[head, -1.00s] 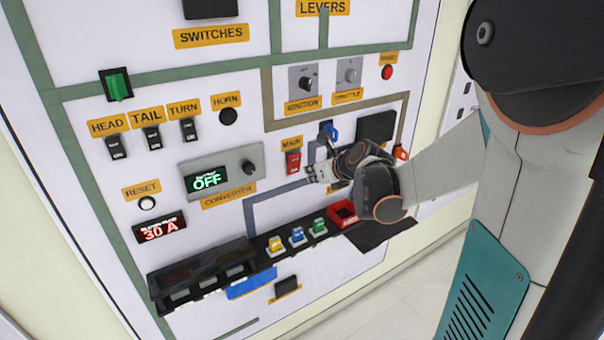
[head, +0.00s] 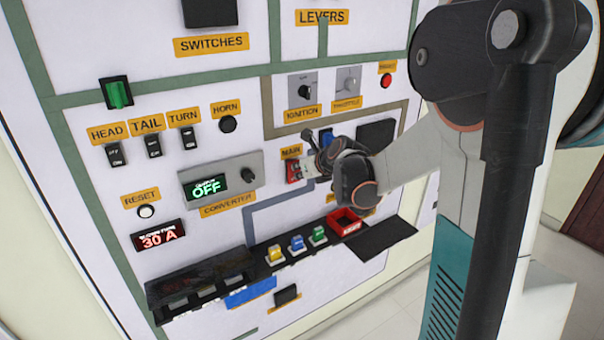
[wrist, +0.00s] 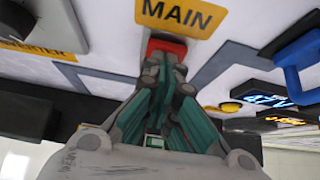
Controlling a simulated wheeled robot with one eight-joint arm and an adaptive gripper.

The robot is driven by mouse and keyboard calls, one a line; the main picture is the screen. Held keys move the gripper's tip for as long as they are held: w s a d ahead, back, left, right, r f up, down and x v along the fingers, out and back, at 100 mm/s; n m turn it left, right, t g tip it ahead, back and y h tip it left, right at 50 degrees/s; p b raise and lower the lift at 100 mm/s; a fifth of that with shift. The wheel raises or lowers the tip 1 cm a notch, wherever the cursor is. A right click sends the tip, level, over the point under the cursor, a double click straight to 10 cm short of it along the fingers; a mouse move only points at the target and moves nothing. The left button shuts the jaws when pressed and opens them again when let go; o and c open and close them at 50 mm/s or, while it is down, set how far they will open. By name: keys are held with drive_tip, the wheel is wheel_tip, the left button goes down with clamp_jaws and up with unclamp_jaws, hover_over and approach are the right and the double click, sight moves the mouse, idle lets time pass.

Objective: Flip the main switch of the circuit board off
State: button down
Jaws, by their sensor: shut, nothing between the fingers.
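The red main switch (head: 293,171) sits on the white board under the yellow MAIN label (head: 291,151). In the wrist view the red switch (wrist: 166,47) shows just beyond my fingertips, below the MAIN label (wrist: 181,14). My gripper (head: 305,168) is shut and empty, its tips at the switch's right side in the head view. In the wrist view my gripper (wrist: 165,62) overlaps the lower part of the switch. I cannot tell whether the tips touch it, and the switch's position is mostly hidden.
A blue lever (head: 326,137) stands close to the right of my gripper. The converter panel (head: 222,184), reading OFF, is to the left. A shelf with yellow, blue and green plugs (head: 297,243) and a red box (head: 344,222) lie below.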

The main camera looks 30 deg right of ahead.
drive_tip(key=shift+w+r, duration=0.1)
drive_tip(key=shift+r, duration=0.25)
drive_tip(key=shift+r+p, duration=0.5)
drive_tip(key=shift+r, duration=0.05)
